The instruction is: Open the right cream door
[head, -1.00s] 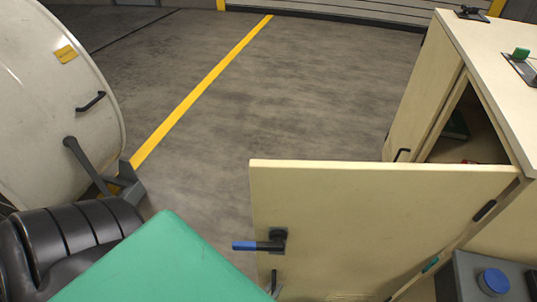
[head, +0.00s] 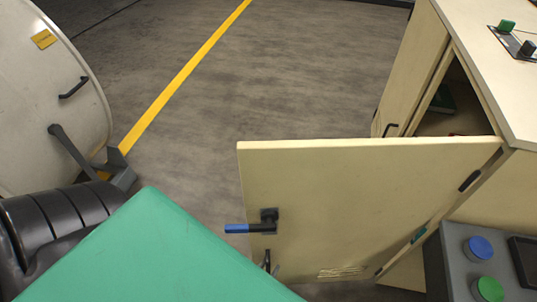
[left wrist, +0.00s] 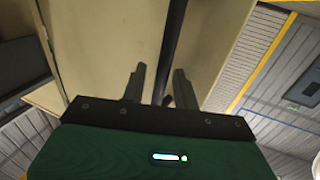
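The right cream door (head: 350,200) stands swung out from the cream cabinet (head: 515,80) in the head view, its face toward me. A blue-tipped lever handle (head: 240,228) sits near its left edge. My left gripper (head: 270,265) shows its fingertips low by the door's left side, below the lever, beyond its green body. In the left wrist view my left gripper (left wrist: 158,85) has its fingers apart, with a cream panel (left wrist: 105,40) ahead. A dark bar (left wrist: 172,45) runs between the fingers; I cannot tell whether they touch it. My right gripper is out of view.
The cabinet's far door (head: 408,80), with a black handle, looks closed. The dark interior shows between. A grey box with a blue button (head: 480,247) and a green button stands at lower right. A large pale drum (head: 50,110) is at left. Floor beyond the door is clear.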

